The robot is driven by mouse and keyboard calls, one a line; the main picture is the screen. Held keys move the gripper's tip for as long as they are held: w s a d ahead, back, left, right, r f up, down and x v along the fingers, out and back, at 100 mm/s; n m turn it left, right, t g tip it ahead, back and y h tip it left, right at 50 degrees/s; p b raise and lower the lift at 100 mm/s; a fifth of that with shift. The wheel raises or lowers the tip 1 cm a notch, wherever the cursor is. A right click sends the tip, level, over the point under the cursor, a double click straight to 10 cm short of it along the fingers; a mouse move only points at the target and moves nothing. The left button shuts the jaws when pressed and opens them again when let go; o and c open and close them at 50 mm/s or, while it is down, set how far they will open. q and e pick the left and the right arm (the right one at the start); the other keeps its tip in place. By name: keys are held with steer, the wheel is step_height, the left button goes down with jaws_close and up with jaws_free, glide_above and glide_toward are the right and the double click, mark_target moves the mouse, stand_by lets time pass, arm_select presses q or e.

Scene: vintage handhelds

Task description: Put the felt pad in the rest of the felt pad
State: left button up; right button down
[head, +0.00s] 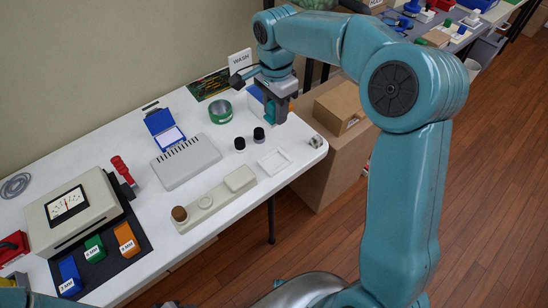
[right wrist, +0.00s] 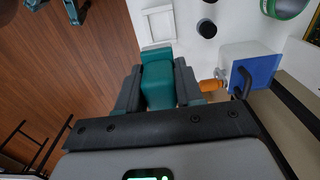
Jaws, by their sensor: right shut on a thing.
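My right gripper (head: 273,112) is shut on a teal block, likely the felt pad. The block (right wrist: 158,84) shows between its dark fingers in the right wrist view and is held above the table's far right part. A shallow white frame (head: 274,160), possibly its rest, lies empty on the table. It also shows beyond the fingertips in the right wrist view (right wrist: 158,24). A long beige holder (head: 217,198) lies left of the frame, with a brown round piece in it. Of my left arm, only a dark part shows at the head view's bottom edge; its jaws cannot be made out.
Two black knobs (head: 240,143) stand behind the frame, near a green roll (head: 220,111). A blue-sided box (right wrist: 254,62) is close beside my right gripper. A grey slotted case (head: 187,163) and a meter (head: 70,208) stand farther left. The table edge runs just right of the frame.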

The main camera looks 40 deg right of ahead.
step_height(320, 180, down, 18)
steer(key=shift+r, duration=0.1)
steer(key=shift+f+b, duration=0.2)
steer(key=shift+b, duration=0.2)
steer(key=c, duration=0.7)
jaws_free()
steer(key=shift+c, duration=0.2)
steer(key=shift+r, duration=0.1)
step_height(320, 180, up, 12)
steer(key=shift+p, duration=0.35)
